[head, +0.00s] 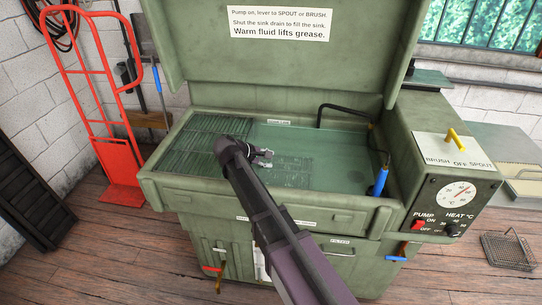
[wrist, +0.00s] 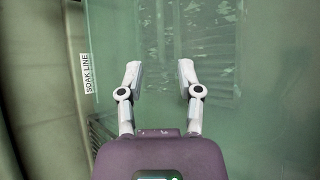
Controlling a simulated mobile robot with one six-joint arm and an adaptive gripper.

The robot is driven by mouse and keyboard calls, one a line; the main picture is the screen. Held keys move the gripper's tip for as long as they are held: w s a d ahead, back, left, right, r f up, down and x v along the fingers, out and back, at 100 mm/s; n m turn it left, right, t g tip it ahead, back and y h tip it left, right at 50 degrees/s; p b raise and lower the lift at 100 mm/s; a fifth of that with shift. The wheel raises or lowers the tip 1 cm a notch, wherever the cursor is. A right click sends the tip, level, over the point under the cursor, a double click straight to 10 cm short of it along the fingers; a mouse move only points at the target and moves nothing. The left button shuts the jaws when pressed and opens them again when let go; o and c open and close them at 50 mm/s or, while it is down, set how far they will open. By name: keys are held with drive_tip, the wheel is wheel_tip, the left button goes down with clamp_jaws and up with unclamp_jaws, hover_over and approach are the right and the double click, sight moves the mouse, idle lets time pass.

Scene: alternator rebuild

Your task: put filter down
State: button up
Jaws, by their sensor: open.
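My gripper (head: 266,154) is over the filled sink of the green parts washer; in the wrist view its two fingers (wrist: 160,72) are apart with nothing between them. A faint rectangular mesh piece (head: 291,172) lies under the greenish fluid, just right of my gripper in the head view. It also shows dimly beyond the fingers in the wrist view (wrist: 212,45). I cannot tell whether this is the filter. A label reading FILTER (head: 341,240) is on the washer's front, below the sink. My arm hides part of the sink and front.
A slatted rack (head: 205,137) fills the sink's left side. A black spout (head: 345,107) and a blue-handled brush (head: 381,181) are at its right. A control box (head: 455,190) adjoins it. A wire basket (head: 508,250) and a red hand truck (head: 121,160) stand on the floor.

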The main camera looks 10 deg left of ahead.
drive_tip(key=shift+p+v, duration=0.4)
drive_tip(key=shift+v, duration=0.65)
